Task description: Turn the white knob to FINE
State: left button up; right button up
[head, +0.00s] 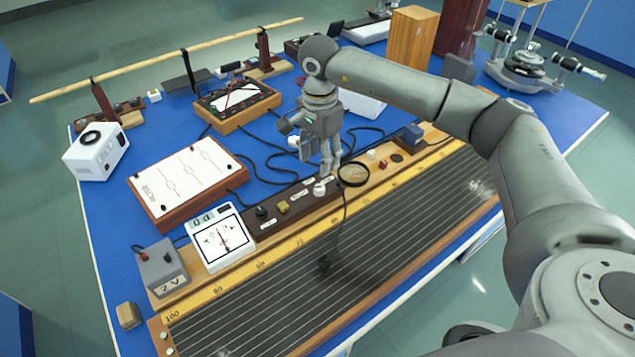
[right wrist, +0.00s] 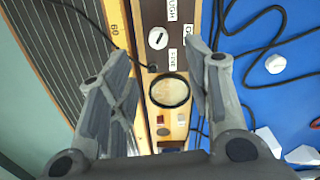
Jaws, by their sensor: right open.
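The white knob (head: 320,188) sits on a dark brown strip (head: 268,226) on the bench. In the right wrist view the knob (right wrist: 157,38) is a round white disc with a short dark line on its face. A FINE label (right wrist: 172,58) and a partly cut-off label ending in UGH (right wrist: 172,9) lie beside the strip's knob. My right gripper (head: 327,172) points down just above the knob, fingers apart. In the right wrist view its open fingers (right wrist: 160,62) stand either side of the strip, with nothing between them. My left gripper is not in view.
A round magnifier-like lens (head: 353,174) lies right of the knob, close to my fingers. A dial meter (head: 221,239) and a 2 V box (head: 162,268) stand to the left. A long wire board (head: 330,275) is in front. Dark cables cross the blue table behind.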

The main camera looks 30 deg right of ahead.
aim_at(320, 187)
notch_tip(320, 187, down, 9)
jog(key=shift+s+r+p, duration=0.1)
jog(key=shift+s+p, duration=0.05)
jog(key=shift+p, duration=0.8)
jog(key=shift+c, duration=0.5)
grip_shut()
